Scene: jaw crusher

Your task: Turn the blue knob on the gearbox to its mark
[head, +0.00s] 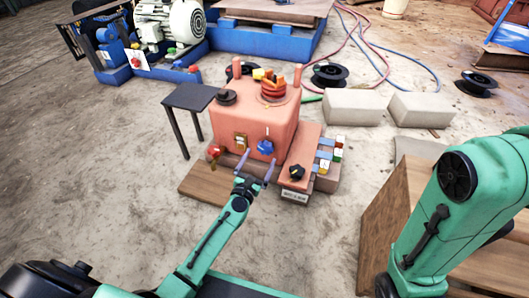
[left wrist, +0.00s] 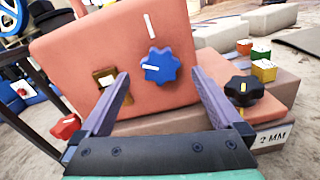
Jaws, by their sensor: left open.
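The blue knob (left wrist: 160,66) is a lobed star knob on the front face of the salmon-pink gearbox (head: 245,122). A white line on the knob lies nearly level in the left wrist view. The white mark (left wrist: 150,26) is a slanted, near-upright stripe above it on the gearbox face. The knob also shows in the head view (head: 265,147). My left gripper (head: 256,166) is open, with its two grey fingers (left wrist: 160,88) spread below and to either side of the knob. Nothing is between the fingers. My right gripper is out of view.
A black star knob (head: 296,172) sits right of the gearbox front, above a "2 MM" label. A red knob (head: 215,150) and a brass-coloured switch plate (head: 241,141) are left. Small coloured blocks (head: 328,154) stand right. A black side table (head: 188,97) stands left.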

